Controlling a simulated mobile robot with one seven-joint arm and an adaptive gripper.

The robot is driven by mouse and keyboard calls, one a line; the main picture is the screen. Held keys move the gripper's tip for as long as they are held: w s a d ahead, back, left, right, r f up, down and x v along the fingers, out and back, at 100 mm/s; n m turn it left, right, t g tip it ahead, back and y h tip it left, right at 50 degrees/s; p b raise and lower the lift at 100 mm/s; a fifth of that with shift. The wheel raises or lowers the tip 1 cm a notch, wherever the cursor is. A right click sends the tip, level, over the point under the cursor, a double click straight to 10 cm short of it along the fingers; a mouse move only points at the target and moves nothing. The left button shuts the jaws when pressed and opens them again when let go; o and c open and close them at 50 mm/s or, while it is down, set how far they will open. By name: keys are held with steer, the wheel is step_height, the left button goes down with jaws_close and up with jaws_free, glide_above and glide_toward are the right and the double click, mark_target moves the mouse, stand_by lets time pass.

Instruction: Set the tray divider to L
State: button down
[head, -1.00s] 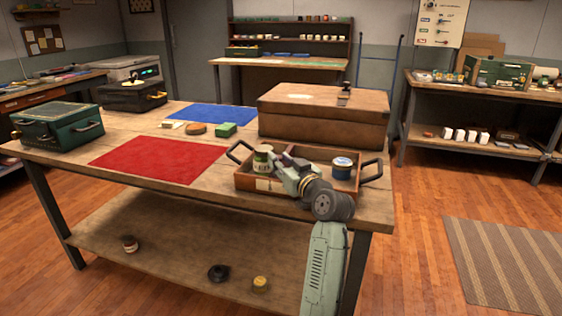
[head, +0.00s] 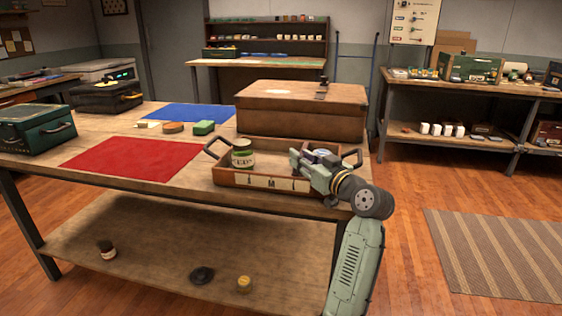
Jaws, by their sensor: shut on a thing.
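The wooden tray (head: 225,178) with black handles stands at the table's front right, with several small pale marks along its front wall; the middle one looks like an M, the others are too small to read. My gripper (head: 298,160) is over the right part of the tray, shut on what appears to be the tray divider. The divider is hidden behind the fingers, so its exact slot cannot be told. A green-and-white jar (head: 243,160) stands in the tray's left part. A jar with a blue lid (head: 322,154) is in the right part, mostly hidden by my gripper.
A large brown case (head: 300,118) stands right behind the tray. A red mat (head: 130,158) lies to the left, a blue mat (head: 185,116) behind it.

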steer(key=shift+d, duration=0.3)
steer(key=c, duration=1.3)
jaws_free()
steer(key=shift+s, duration=0.1)
steer(key=v, duration=1.2)
